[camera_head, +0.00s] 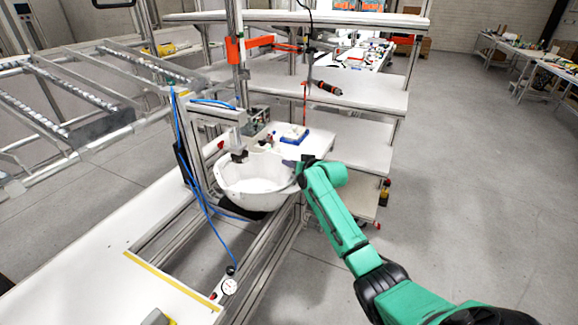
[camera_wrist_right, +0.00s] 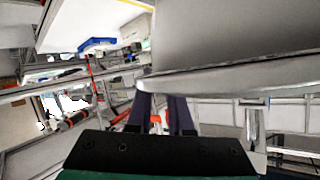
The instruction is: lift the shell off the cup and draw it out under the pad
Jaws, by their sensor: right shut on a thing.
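The white helmet shell (camera_head: 255,190) hangs open side up in the press station, like a bowl. My right gripper (camera_head: 292,164) is shut on its right rim; the green arm reaches in from the lower right. In the right wrist view the shell's pale wall (camera_wrist_right: 235,50) and rim fill the upper right, and the dark fingers (camera_wrist_right: 160,108) meet the rim. The dark pad (camera_head: 239,156) hangs over the shell's left back part. A black part (camera_head: 240,211) shows below the shell; the cup is mostly hidden, and I cannot tell whether the shell touches it. My left gripper is out of view.
The station's metal upright and arm (camera_head: 215,115) stand close on the left, with blue hoses (camera_head: 195,190) beside the shell. A white shelf (camera_head: 300,143) with a blue tray (camera_head: 292,137) lies behind. Open floor lies right.

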